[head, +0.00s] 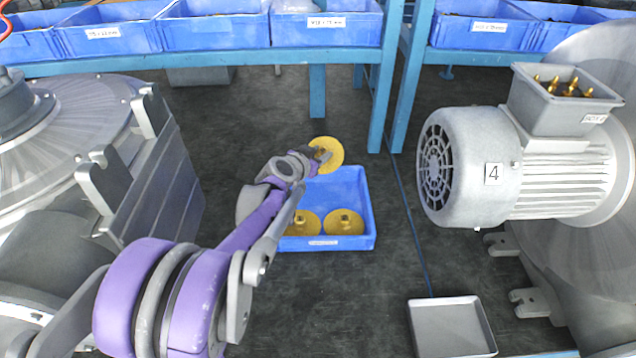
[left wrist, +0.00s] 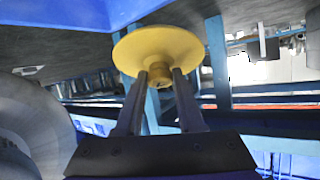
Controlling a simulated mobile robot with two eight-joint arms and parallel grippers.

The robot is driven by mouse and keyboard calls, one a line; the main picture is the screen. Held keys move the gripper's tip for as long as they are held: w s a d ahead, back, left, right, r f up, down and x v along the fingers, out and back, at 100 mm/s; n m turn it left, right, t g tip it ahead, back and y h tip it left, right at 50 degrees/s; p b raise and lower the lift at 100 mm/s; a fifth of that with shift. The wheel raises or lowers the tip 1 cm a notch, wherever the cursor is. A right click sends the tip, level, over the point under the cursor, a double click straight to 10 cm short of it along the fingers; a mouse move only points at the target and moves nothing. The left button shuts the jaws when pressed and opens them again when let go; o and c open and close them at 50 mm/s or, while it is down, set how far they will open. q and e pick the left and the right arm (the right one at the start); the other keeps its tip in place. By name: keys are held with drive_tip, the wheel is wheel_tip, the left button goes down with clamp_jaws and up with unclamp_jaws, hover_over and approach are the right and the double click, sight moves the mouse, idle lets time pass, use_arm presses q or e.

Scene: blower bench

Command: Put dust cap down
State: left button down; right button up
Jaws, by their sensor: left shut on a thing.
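A yellow round dust cap (head: 328,153) is held by my left gripper (head: 318,157) above the back edge of a blue bin (head: 350,185). The left wrist view shows the cap (left wrist: 158,48) as a flat disc with a short stub, and the stub sits between the two fingers of my left gripper (left wrist: 160,85). Two more yellow caps lie in the front of the bin, a left one (head: 302,224) and a right one (head: 344,222). My arm hides the bin's left side. My right gripper is not in view.
A grey motor marked 4 (head: 480,170) stands on the right, and a large grey machine (head: 150,150) on the left. An empty grey tray (head: 450,328) lies at the front right. Blue shelving with bins (head: 215,35) runs along the back.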

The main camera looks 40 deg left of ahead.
use_arm(q)
wheel_tip(320, 180, down, 7)
drive_tip(key=shift+f+b, duration=0.15)
drive_tip(key=shift+b, duration=0.6)
drive_tip(key=shift+f, duration=0.15)
drive_tip(key=c, duration=0.5)
unclamp_jaws()
